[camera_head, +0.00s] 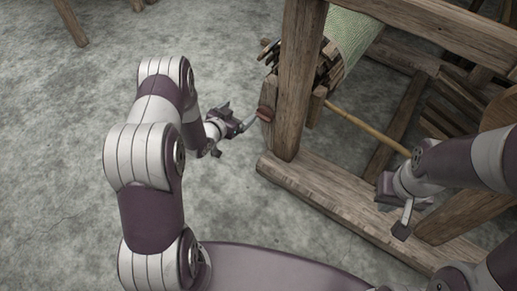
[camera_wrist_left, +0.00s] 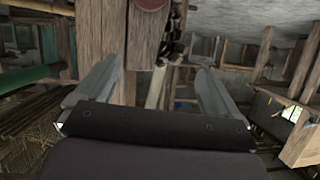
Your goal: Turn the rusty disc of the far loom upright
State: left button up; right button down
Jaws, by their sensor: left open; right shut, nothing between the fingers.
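The loom's thick upright post (camera_head: 297,80) stands right of centre in the head view. A small reddish-brown disc (camera_head: 265,114) shows at its left side, seen nearly edge-on. In the left wrist view the disc (camera_wrist_left: 150,4) is cut off by the top edge, above the gap between the fingers. My left gripper (camera_head: 242,117) is open and empty, with a fingertip close to the disc; I cannot tell whether they touch. The left wrist view shows both fingers (camera_wrist_left: 154,85) spread apart. My right gripper (camera_head: 403,222) is shut and empty over the loom's lower frame.
A cloth roll (camera_head: 350,40) with a toothed wooden end sits behind the post. A thin wooden rod (camera_head: 368,130) runs from there toward my right gripper. The base beam (camera_head: 340,195) lies along the floor. The concrete floor (camera_head: 60,160) on the left is clear.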

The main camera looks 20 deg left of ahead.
aim_at(261, 118)
pick_arm(q)
notch_tip(261, 118, down, 13)
jog(key=s+t+h+b, duration=0.3)
jog(key=t+b, duration=0.1)
jog(key=b, duration=0.3)
jog(key=b+x, duration=0.2)
jog(key=x, duration=0.2)
jog(key=b+x, duration=0.2)
jog(key=x, duration=0.2)
jog(key=b+x, duration=0.2)
jog(key=x, duration=0.2)
jog(key=shift+d+f, duration=0.1)
jog(key=shift+f, duration=0.25)
jog(key=shift+w+d+r, duration=0.1)
jog(key=shift+w, duration=0.15)
jog(key=shift+w+r, duration=0.1)
pick_arm(e)
notch_tip(261, 118, down, 18)
jog(key=shift+a+r, duration=0.15)
pick_arm(q)
jog(key=c, duration=1)
jog(key=shift+c, duration=0.2)
